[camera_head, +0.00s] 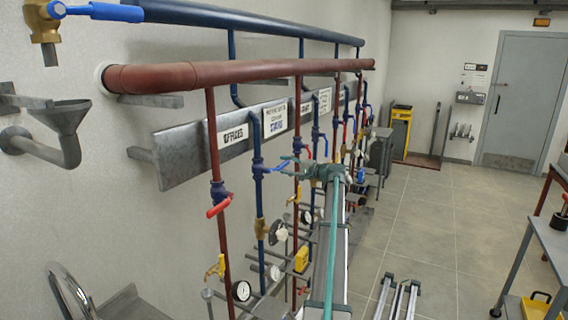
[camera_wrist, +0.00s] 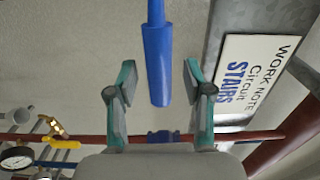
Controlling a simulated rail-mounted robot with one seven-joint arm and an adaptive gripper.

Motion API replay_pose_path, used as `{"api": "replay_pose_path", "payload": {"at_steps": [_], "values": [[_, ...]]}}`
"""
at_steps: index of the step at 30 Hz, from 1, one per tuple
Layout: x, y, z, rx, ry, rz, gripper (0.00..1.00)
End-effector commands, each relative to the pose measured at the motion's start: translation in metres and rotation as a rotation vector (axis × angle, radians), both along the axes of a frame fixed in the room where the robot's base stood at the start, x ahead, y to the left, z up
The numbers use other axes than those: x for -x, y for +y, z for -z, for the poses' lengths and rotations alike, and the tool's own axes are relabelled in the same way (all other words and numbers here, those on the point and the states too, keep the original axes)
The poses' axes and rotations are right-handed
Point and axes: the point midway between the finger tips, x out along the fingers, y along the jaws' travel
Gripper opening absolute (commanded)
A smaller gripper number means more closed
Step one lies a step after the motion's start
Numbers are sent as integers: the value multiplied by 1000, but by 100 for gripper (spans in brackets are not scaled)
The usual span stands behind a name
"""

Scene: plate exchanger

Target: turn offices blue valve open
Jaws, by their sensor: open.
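The "OFFICES" sign (camera_head: 233,136) is on the grey wall board. Just right of it, a blue pipe carries a blue valve (camera_head: 258,168), whose blue handle (camera_head: 281,167) sticks out sideways to the right. My gripper (camera_head: 287,166) is at this handle. In the wrist view a blue handle (camera_wrist: 158,70) points down the picture, between the two teal fingers of my gripper (camera_wrist: 160,80). The fingers are open, with a gap on both sides of the handle. I cannot tell how deep the handle sits between them.
A "STAIRS" work-note sign (camera_wrist: 245,72) is close on the right in the wrist view. A red-handled valve (camera_head: 219,206) on a red pipe stands left of the blue one. Gauges (camera_head: 241,290) and brass taps sit below. The floor (camera_head: 440,230) to the right is mostly clear.

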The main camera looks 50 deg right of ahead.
Motion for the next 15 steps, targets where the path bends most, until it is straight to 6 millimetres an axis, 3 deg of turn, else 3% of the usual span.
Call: {"api": "replay_pose_path", "payload": {"at_steps": [13,15], "values": [[-12,2,1,0,0,1,51],[-12,2,1,0,0,1,43]]}}
